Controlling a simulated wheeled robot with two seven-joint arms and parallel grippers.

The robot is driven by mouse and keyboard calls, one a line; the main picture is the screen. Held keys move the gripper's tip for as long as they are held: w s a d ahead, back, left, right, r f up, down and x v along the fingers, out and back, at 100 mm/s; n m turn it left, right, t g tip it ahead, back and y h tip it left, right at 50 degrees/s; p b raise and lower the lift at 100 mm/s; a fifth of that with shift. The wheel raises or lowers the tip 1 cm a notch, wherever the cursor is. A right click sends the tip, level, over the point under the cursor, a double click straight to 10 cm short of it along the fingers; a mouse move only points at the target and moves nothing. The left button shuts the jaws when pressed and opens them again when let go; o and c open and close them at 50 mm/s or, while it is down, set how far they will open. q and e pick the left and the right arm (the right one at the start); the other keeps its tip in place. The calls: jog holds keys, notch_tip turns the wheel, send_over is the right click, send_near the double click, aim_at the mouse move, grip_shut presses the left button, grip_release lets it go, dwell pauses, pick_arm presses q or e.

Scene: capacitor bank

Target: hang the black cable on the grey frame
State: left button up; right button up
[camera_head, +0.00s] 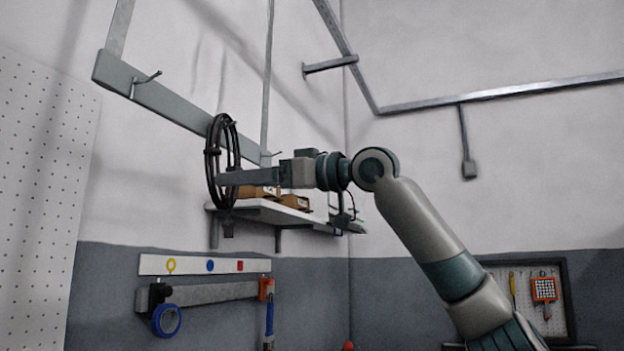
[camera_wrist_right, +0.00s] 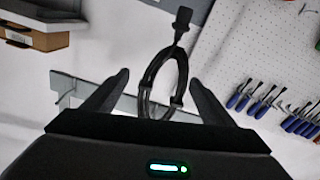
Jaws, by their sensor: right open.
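The black cable (camera_head: 210,165) is a coil hanging upright at the grey frame (camera_head: 160,100), with its top at the frame's middle hook and its plug end hanging down. In the right wrist view the coil (camera_wrist_right: 145,84) shows between my fingers with a gap on both sides, and the grey frame (camera_wrist_right: 122,103) passes behind it. My right gripper (camera_head: 222,178) is open, level with the coil; its fingers (camera_wrist_right: 157,88) do not visibly touch the cable. The exact contact of coil and hook is too small to see. My left gripper is not in view.
A white shelf (camera_head: 262,211) with cardboard boxes (camera_head: 295,201) is close behind and below my right gripper. A tool rail with blue tape (camera_head: 167,320) is lower on the wall. A pegboard (camera_head: 45,160) stands at left. The frame's left hook (camera_head: 147,79) is empty.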

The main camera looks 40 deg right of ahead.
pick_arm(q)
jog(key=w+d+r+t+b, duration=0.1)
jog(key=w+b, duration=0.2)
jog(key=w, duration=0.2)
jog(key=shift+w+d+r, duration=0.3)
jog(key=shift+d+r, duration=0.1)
pick_arm(e)
jog(key=v, duration=1.4)
jog(key=shift+s, duration=0.1)
